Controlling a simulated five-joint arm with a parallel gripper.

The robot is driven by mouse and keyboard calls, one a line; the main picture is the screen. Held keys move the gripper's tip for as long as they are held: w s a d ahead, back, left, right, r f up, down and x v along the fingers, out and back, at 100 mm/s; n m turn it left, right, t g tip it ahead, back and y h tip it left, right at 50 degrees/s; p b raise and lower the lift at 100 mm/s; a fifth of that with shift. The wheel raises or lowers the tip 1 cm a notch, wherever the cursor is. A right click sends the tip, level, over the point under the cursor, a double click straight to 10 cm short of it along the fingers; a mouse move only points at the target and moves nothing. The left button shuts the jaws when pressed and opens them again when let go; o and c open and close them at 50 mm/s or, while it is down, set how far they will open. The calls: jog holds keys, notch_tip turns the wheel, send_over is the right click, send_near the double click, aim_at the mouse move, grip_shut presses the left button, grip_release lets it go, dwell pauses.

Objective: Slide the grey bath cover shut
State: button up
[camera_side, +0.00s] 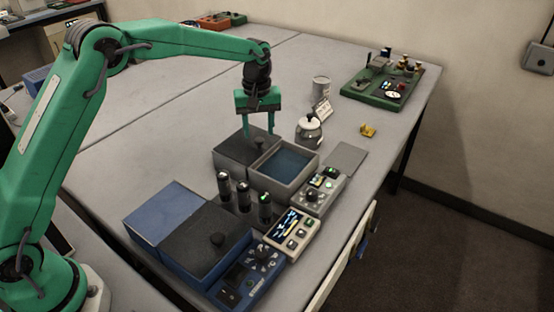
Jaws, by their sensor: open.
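The grey bath (292,183) stands near the middle of the table. Its dark grey cover (236,152) sits over the left part, and the blue inside shows open on the right. A black knob (261,144) stands on the cover. My gripper (261,131) points down over the cover, open, with its two green fingers spread to either side just above the knob. I cannot tell whether a finger touches it.
Between the baths stand several black cylinders (243,194). Control boxes (292,231) line the right side. A lidded pot (309,131) stands close behind the grey bath.

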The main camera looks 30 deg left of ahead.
jog(key=shift+f, duration=1.25)
grip_shut()
